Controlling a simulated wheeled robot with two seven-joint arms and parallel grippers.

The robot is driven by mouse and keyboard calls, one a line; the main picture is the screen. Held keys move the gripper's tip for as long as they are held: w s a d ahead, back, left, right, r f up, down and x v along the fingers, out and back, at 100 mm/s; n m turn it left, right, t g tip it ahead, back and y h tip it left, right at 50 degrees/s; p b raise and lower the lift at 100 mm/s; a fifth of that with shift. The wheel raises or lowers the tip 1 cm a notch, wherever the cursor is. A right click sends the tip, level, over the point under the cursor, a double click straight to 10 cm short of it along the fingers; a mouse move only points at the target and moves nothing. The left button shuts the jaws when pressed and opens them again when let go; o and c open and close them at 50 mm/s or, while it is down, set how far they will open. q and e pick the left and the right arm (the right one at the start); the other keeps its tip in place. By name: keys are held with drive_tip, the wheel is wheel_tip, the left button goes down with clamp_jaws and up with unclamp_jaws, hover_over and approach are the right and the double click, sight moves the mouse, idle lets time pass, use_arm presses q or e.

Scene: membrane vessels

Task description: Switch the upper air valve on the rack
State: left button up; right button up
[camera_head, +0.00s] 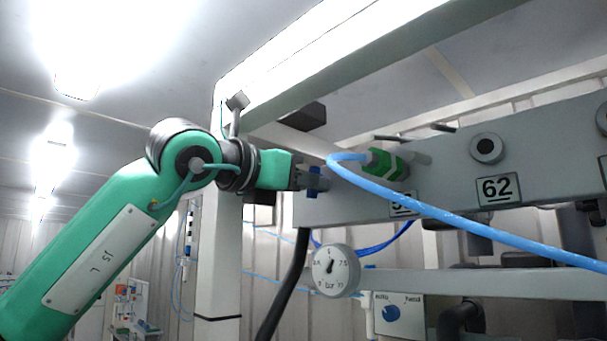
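My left gripper (309,179), on the green arm from the left, is at the left end of the rack's grey panel (450,190). A small blue part (314,182) shows right at its fingertips. It may be the air valve's handle, but the valve body is hidden behind the gripper. The fingers are too small and covered to tell whether they are open or shut on it. My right gripper is not in view.
A green fitting (384,163) with a light blue hose (450,217) sits just right of the gripper; the hose sweeps to the lower right. A pressure gauge (336,270) hangs below. A white post (219,240) and overhead beam (300,60) frame the rack. Label 62 (498,189) is further right.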

use_arm(q)
drive_tip(key=c, duration=0.6)
drive_tip(key=shift+m, duration=0.4)
drive_tip(key=shift+w+r+m+b, duration=0.1)
drive_tip(key=shift+m+b, duration=0.45)
drive_tip(key=shift+m, duration=6.95)
